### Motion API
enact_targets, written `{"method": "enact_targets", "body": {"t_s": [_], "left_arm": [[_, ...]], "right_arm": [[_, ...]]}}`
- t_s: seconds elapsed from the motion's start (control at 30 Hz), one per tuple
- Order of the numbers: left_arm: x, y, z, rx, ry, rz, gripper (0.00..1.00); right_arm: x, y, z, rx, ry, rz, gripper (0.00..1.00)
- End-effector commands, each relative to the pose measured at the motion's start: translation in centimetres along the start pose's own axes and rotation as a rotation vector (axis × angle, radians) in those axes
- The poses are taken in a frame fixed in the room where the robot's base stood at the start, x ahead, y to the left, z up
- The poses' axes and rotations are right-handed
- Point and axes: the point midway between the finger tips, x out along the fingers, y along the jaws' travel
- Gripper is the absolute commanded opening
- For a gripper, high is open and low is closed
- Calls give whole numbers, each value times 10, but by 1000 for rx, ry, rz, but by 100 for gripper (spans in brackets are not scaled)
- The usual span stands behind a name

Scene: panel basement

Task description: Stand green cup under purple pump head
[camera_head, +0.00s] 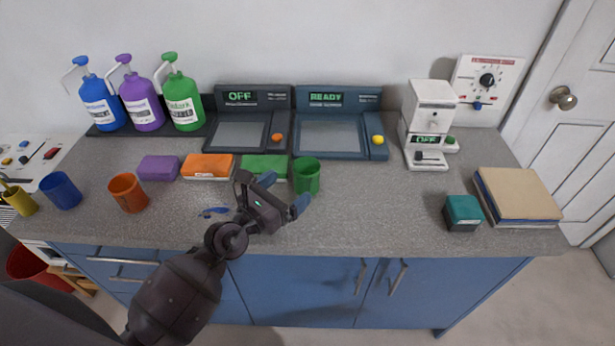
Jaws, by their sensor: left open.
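The green cup (307,176) stands upright on the grey counter, right of the middle. My left gripper (285,193) reaches in from the lower left. Its blue-tipped fingers are apart, just left of and in front of the cup, and nothing shows held between them. I cannot tell whether a finger touches the cup. The purple pump bottle (144,106) stands at the back left between a blue and a green one. Its purple pump head (123,59) has a spout pointing down left. My right gripper is not in view.
The blue pump bottle (101,105) and green pump bottle (182,103) flank the purple one on a dark tray (201,130). Purple (158,168), orange (208,167) and green (264,166) blocks lie between bottles and counter front. Orange (128,193) and blue (60,191) cups stand at left.

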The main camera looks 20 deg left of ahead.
Motion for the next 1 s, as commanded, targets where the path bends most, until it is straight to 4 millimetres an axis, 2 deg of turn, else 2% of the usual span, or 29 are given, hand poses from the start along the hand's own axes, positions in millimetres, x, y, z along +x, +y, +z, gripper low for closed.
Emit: {"method": "enact_targets", "body": {"t_s": [0.1,0.27,0.6,0.93,1.0], "left_arm": [[12,0,0,-1,0,0,94],[20,0,1,-1,-1,0,94],[61,2,2,0,-1,0,94],[67,2,2,-2,1,0,94],[67,2,2,-1,1,0,85]], "right_arm": [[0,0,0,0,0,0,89],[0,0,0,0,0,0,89],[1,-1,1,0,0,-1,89],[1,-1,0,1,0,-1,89],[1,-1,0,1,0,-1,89]]}}
